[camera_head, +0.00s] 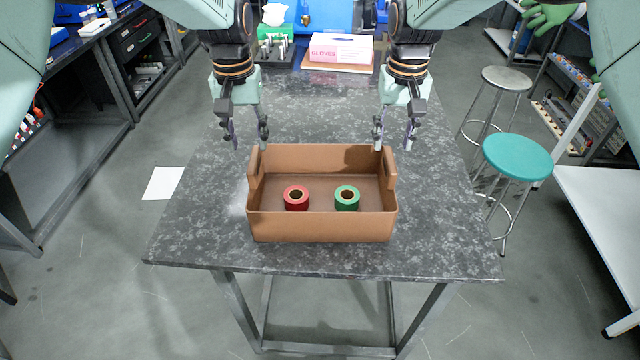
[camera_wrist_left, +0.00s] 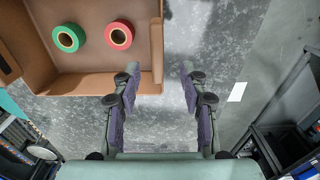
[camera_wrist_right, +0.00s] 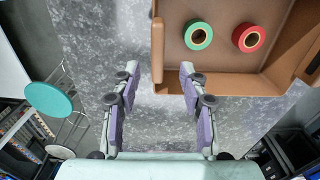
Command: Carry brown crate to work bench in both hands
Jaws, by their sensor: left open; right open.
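The brown crate (camera_head: 320,228) stands upright on the grey speckled table (camera_head: 200,225), with raised handles on its left and right end walls. A red tape roll (camera_head: 296,198) and a green tape roll (camera_head: 347,198) lie in it. My left gripper (camera_head: 249,146) is open and empty by the crate's far left corner. My right gripper (camera_head: 393,146) is open and empty by its far right corner. In each wrist view the near end wall, left (camera_wrist_left: 157,50) and right (camera_wrist_right: 157,50), lines up with the gap between the fingers. Neither gripper visibly touches the crate.
A gloves box (camera_head: 340,48) and a green rack (camera_head: 276,45) stand at the table's far end. A teal stool (camera_head: 517,157) and a metal stool (camera_head: 507,79) stand at right. A dark workbench (camera_head: 100,60) is at left. White paper (camera_head: 163,183) lies on the floor.

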